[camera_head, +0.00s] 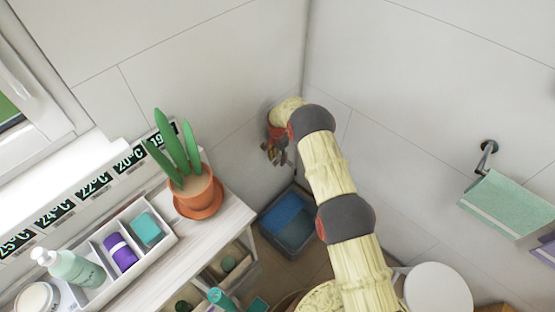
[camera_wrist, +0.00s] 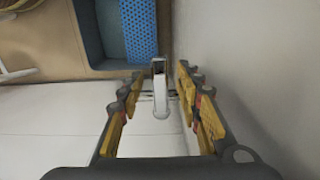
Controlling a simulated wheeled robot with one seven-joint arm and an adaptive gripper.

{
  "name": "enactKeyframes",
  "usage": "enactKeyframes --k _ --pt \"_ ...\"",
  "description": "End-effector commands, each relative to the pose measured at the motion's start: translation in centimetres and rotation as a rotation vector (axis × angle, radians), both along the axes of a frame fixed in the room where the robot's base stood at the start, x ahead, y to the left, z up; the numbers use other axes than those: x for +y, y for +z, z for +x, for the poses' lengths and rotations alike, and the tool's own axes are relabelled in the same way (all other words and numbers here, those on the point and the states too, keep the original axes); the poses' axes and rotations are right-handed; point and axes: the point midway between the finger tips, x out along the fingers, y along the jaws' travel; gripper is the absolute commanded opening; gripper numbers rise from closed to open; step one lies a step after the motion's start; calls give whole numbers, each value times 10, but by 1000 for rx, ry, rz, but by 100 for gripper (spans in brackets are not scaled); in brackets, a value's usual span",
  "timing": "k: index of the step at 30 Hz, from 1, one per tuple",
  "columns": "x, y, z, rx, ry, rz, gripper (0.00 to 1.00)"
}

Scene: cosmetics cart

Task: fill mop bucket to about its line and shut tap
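The mop bucket (camera_head: 262,236) is a dark grey-blue rectangular bin on the floor in the corner, below my gripper (camera_head: 277,147). A bright blue dotted part covers one side of its inside; the other side is darker grey-blue. The bucket (camera_wrist: 88,35) also shows at the top of the wrist view. No fill line can be made out, and I cannot tell the water level. The chrome tap (camera_wrist: 160,92) stands between the two spread fingers of my gripper (camera_wrist: 158,80), which is open. Whether a finger touches the tap is unclear. No running stream is visible.
A wooden cart (camera_head: 235,212) left of the bucket carries a potted plant (camera_head: 193,190), a white divided box (camera_head: 170,240) and a pump bottle (camera_head: 75,268). Walls close in behind and right of my gripper. A green towel (camera_head: 510,203) hangs at right; a white round lid (camera_head: 437,290) is below.

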Motion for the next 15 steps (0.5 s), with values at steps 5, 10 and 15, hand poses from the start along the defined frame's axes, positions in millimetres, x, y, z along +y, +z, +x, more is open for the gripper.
enactKeyframes --k 5,10,15 --pt "0 0 0 0 0 0 31" --pt "0 0 0 1 0 -1 22" --pt "0 0 0 1 0 0 12"
